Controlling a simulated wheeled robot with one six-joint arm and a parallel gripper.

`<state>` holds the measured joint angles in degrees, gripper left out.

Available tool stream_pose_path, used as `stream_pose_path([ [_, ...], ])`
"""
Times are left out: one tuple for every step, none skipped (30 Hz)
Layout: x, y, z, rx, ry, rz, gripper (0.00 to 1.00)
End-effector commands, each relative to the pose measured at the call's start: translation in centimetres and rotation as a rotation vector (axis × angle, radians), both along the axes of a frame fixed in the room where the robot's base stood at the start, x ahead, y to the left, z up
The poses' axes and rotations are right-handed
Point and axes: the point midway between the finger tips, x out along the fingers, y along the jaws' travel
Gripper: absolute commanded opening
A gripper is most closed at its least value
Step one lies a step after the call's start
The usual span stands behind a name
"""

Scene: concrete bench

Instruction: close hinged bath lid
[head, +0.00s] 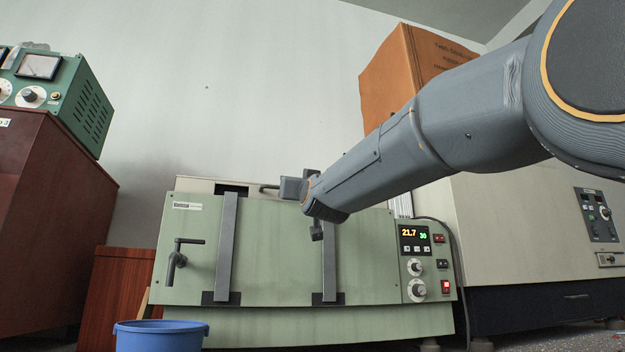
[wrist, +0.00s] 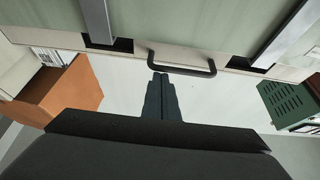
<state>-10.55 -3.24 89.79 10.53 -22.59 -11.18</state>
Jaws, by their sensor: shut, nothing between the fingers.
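The pale green bath (head: 275,260) stands in the middle of the head view, with two upright grey straps on its front. A cream lid part (head: 200,185) shows along its top edge; I cannot tell the lid's angle. In the wrist view a dark bar handle (wrist: 182,69) projects from the cream edge (wrist: 125,53) between the straps. My gripper (wrist: 161,76) is shut and empty, its fingertips close to the handle near its left end. I cannot tell whether they touch. My arm hides part of the bath's top right in the head view.
The control panel (head: 415,250) with a lit display is at the bath's right. A tap (head: 176,260) projects at its left front. A blue bucket (head: 160,337) stands below. An orange box (head: 405,70) sits behind my arm, and a green instrument (head: 60,90) at left.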

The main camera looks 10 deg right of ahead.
Motion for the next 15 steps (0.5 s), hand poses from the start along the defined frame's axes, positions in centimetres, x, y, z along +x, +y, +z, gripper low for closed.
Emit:
stream_pose_path([
  [1.12, 0.65, -2.29, -0.007, 0.039, 0.008, 0.00],
  [1.21, 0.80, -2.45, -0.007, 0.040, 0.009, 0.00],
  [1.33, 0.94, -2.62, -0.008, 0.042, 0.011, 0.00],
  [1.40, 1.02, -2.72, -0.007, 0.043, 0.012, 0.00],
  [1.43, 1.08, -2.77, -0.008, 0.043, 0.013, 0.00],
  [1.48, 1.03, -2.81, -0.007, 0.043, 0.012, 0.00],
  [1.48, 1.03, -2.82, -0.007, 0.043, 0.012, 0.00],
  [1.49, 1.04, -2.83, -0.007, 0.043, 0.012, 0.00],
  [1.50, 1.03, -2.83, -0.007, 0.043, 0.012, 0.00],
  [1.50, 1.03, -2.83, -0.007, 0.043, 0.012, 0.00],
  [1.50, 1.02, -2.83, -0.007, 0.043, 0.012, 0.00],
  [1.50, 1.01, -2.82, -0.007, 0.043, 0.012, 0.00],
  [1.50, 1.00, -2.82, -0.007, 0.043, 0.012, 0.00],
  [1.50, 1.00, -2.82, -0.007, 0.043, 0.012, 0.00],
  [1.50, 0.99, -2.82, -0.007, 0.043, 0.012, 0.00],
])
